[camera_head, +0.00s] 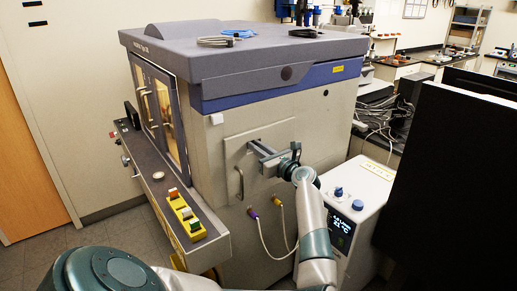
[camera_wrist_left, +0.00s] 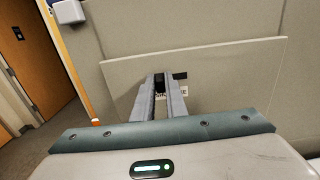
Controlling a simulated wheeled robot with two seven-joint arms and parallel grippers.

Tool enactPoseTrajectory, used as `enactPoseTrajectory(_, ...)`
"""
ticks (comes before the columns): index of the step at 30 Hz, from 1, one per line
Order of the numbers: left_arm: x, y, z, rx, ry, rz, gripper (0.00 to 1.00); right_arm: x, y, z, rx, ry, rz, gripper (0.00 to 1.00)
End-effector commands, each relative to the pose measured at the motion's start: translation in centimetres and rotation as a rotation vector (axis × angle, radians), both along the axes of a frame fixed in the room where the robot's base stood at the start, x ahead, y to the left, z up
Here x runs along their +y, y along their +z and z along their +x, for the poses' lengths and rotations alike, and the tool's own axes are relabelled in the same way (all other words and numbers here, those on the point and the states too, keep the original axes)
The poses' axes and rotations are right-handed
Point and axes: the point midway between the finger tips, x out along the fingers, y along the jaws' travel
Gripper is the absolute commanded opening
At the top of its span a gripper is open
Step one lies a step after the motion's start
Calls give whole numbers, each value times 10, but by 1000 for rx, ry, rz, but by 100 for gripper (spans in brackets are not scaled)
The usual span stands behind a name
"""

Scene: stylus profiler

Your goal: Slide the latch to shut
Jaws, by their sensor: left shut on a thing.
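The latch shows in the left wrist view as a small dark piece (camera_wrist_left: 180,76) at the top edge area of a flat panel on the machine's side. The panel (camera_wrist_left: 235,68) also shows in the head view (camera_head: 234,150). My left gripper (camera_wrist_left: 160,80) has its fingertips at the latch and is shut on it. In the head view the left gripper (camera_head: 256,150) reaches the panel from the right. The fingers hide most of the latch, so its exact position is unclear. My right gripper is in neither view.
The large grey machine (camera_head: 300,110) has a curved handle (camera_head: 240,184) on its panel. Yellow and purple hose fittings (camera_head: 253,213) sit below. A white control unit (camera_head: 355,205) stands close at right. A ledge with a yellow button box (camera_head: 186,214) projects at left.

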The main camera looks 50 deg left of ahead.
Motion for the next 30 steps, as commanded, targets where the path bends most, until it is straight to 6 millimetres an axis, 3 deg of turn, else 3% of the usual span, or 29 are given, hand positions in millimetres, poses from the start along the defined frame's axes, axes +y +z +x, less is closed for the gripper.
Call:
enactPoseTrajectory(1,1,-2,-2,2,6,-2,14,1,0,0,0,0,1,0)
enactPoseTrajectory(3,1,-2,-2,2,6,-2,31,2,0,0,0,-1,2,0)
enactPoseTrajectory(22,0,-1,-1,1,3,-1,31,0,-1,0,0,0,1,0)
enactPoseTrajectory(30,-8,-4,5,1,4,-2,31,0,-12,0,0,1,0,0)
